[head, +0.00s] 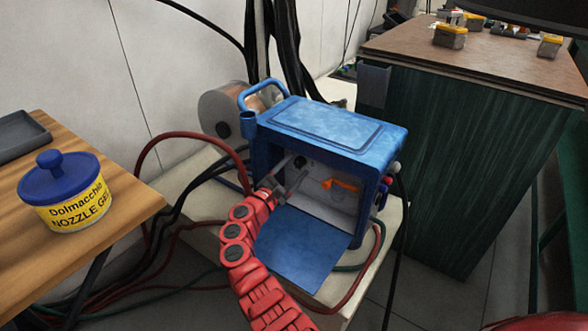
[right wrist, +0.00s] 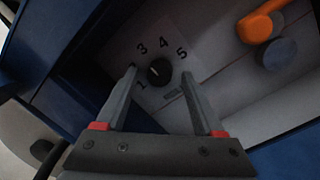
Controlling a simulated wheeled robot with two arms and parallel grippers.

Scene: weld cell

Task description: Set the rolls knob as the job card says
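The blue wire feeder (head: 330,125) stands open at its front, its flap (head: 300,245) folded down. The rolls knob (right wrist: 160,71) is black and round on a pale dial plate inside. Numerals 1, 3, 4 and 5 show around it; the left finger covers the 2's place. A small light mark sits on the knob's left side; its exact number is unclear. My right gripper (right wrist: 159,76) is open, with one finger on each side of the knob and gaps visible. In the head view my right gripper (head: 284,186) reaches into the feeder. My left gripper and the job card are not seen.
An orange lever (right wrist: 262,22) lies right of the dial; it also shows in the head view (head: 341,185). A wooden table (head: 125,190) with a blue-lidded nozzle gel tub (head: 66,192) stands left. A workbench (head: 480,65) stands right. Cables run around the feeder.

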